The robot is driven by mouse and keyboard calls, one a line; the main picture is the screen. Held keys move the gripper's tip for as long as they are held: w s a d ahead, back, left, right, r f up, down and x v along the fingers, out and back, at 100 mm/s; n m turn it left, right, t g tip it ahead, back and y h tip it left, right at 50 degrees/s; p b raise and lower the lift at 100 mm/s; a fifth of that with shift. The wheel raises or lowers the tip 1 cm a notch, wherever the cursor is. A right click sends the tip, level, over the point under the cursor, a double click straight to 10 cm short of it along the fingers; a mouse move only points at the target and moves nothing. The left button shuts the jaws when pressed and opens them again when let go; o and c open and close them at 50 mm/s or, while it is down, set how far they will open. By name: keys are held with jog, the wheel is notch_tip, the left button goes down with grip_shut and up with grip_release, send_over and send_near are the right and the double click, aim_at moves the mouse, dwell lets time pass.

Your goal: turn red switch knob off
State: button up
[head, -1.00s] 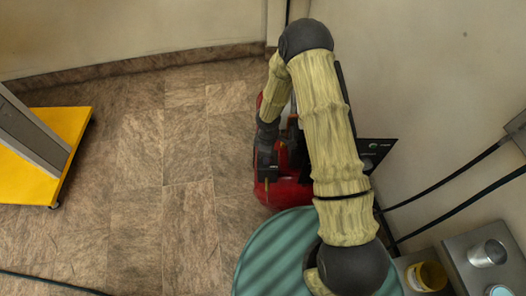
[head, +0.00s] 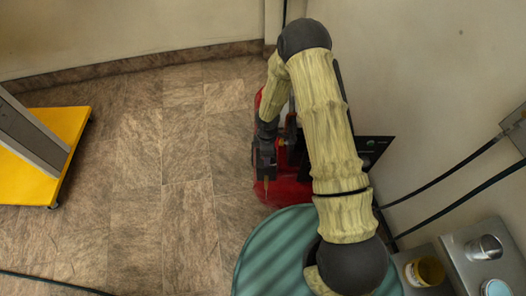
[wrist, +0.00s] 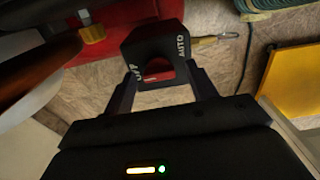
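The black switch box (wrist: 155,40) shows in the wrist view, with white lettering reading AUTO at its right and what looks like OFF at its left. The red switch knob (wrist: 158,75) shows as a small red patch on its near side, partly in shadow. My gripper (wrist: 162,72) has its two fingers apart, one on each side of the red patch and close to the box. I cannot tell whether either finger touches the knob. In the head view my gripper (head: 265,172) is small and dark beside the red machine (head: 288,188), and the knob is hidden.
A teal round drum top (head: 275,250) stands in front of the red machine. A black panel (head: 372,148) is close to the wall on the right. A yellow wheeled base (head: 60,140) is at the left. The tiled floor between is clear.

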jog(key=shift+a, duration=0.15)
jog(key=shift+r, duration=0.1)
jog(key=shift+w+r, duration=0.1)
jog(key=shift+r, duration=0.2)
notch_tip(320, 180, up, 17)
jog(key=p, duration=0.2)
jog(key=shift+f, duration=0.2)
dwell(0.3)
jog(key=s+d+r+m+t+p, duration=0.1)
jog(key=s+d+r+m+p, duration=0.1)
jog(key=s+d+r+m, duration=0.2)
jog(key=s+d+r+m+p, duration=0.3)
jog(key=r+m, duration=0.5)
jog(key=r, duration=0.3)
jog(key=s+d+r+m+t+p, duration=0.1)
jog(key=s+d+r+m+p, duration=0.1)
jog(key=s+d+r+m, duration=0.3)
notch_tip(320, 180, up, 3)
jog(key=shift+s+d+m+t, duration=0.3)
jog(key=shift+s+m, duration=0.1)
jog(key=shift+s, duration=0.4)
